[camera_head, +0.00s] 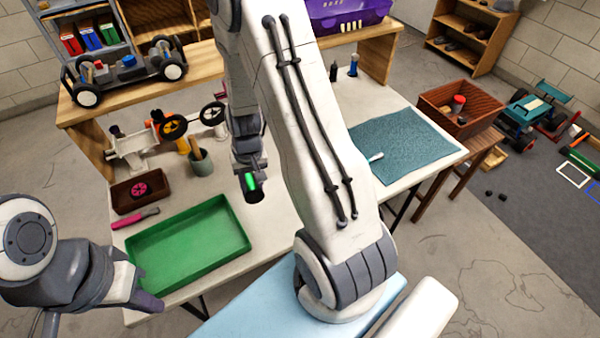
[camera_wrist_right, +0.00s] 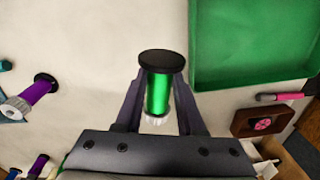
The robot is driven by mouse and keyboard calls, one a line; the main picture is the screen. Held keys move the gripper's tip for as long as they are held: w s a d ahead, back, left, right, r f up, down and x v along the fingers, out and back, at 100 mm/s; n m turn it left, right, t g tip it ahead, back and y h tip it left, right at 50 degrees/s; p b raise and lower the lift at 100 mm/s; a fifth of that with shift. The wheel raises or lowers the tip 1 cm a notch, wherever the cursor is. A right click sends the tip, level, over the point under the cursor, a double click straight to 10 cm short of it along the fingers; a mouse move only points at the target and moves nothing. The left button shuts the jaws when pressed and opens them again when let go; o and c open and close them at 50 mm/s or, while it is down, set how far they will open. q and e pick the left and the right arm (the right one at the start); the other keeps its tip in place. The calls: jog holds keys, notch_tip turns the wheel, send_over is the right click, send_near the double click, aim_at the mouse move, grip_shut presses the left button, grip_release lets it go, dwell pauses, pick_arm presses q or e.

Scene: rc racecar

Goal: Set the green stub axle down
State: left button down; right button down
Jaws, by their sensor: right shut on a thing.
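The green stub axle (camera_head: 251,182) is between the fingers of my right gripper (camera_head: 249,178), over the white table left of my right arm. In the right wrist view the green stub axle (camera_wrist_right: 158,92) has a black disc at one end and a white toothed end, with the gripper's fingers (camera_wrist_right: 158,108) closed on its sides. I cannot tell whether it touches the tabletop. My left gripper (camera_head: 140,281) is at the lower left, beside the tray's near left corner, with its fingers apart and nothing visible between them.
A green tray (camera_head: 190,285) lies on the table (camera_head: 285,215) left of the axle. A purple stub axle (camera_wrist_right: 38,92) lies left of it in the right wrist view. A teal mat (camera_head: 410,140) lies right.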

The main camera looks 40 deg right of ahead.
jog(key=s+d+r+m+t+h+b, duration=0.1)
jog(key=s+d+m, duration=0.2)
jog(key=d+m, duration=0.25)
jog(key=s+d+m+t+b, duration=0.1)
jog(key=s+d+m+b, duration=0.15)
jog(key=d+m, duration=0.35)
jog(key=s+d+r+m+h+b, duration=0.1)
jog(key=s+d+m, duration=0.25)
jog(key=d, duration=0.35)
jog(key=w+a+f, duration=0.1)
jog(key=w+f, duration=0.1)
jog(key=w, duration=0.1)
jog(key=w+a+f, duration=0.2)
jog(key=w, duration=0.2)
jog(key=w+a+f, duration=0.1)
jog(key=w+f, duration=0.1)
jog(key=w, duration=0.1)
jog(key=shift+w+a+f+p, duration=0.3)
jog(key=shift+w+a+p, duration=0.05)
jog(key=shift+w+p, duration=0.05)
notch_tip(320, 180, down, 4)
jog(key=b, duration=0.4)
jog(key=shift+f, duration=0.1)
jog(key=shift+f, duration=0.15)
jog(key=c, duration=0.5)
grip_release()
